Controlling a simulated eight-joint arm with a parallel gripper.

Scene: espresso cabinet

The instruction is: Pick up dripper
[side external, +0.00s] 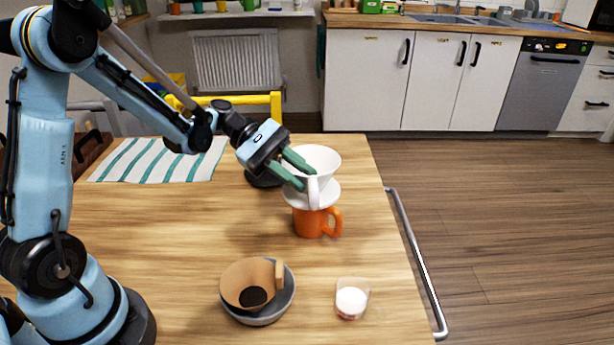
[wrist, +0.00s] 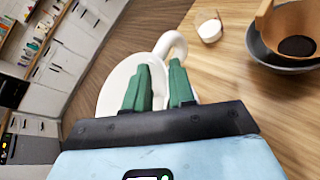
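The white dripper (side external: 322,157) sits upright on top of an orange mug (side external: 308,224) near the table's right side. Its handle points toward the front in the side view. My gripper (side external: 306,178) is open, with its two green fingers apart at the dripper's near left side, close to the handle. In the wrist view, the dripper (wrist: 117,84) is partly hidden behind the fingers. Its curved handle (wrist: 178,43) lies just beyond the fingertips (wrist: 159,64). I cannot tell whether the fingers touch the dripper.
A grey bowl (side external: 272,317) holding a brown filter cone (side external: 240,277) with dark contents stands at the front. A small clear cup with white contents (side external: 351,302) is to its right. A striped cloth (side external: 165,158) lies at the back left. A metal rail (side external: 415,255) runs along the right edge.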

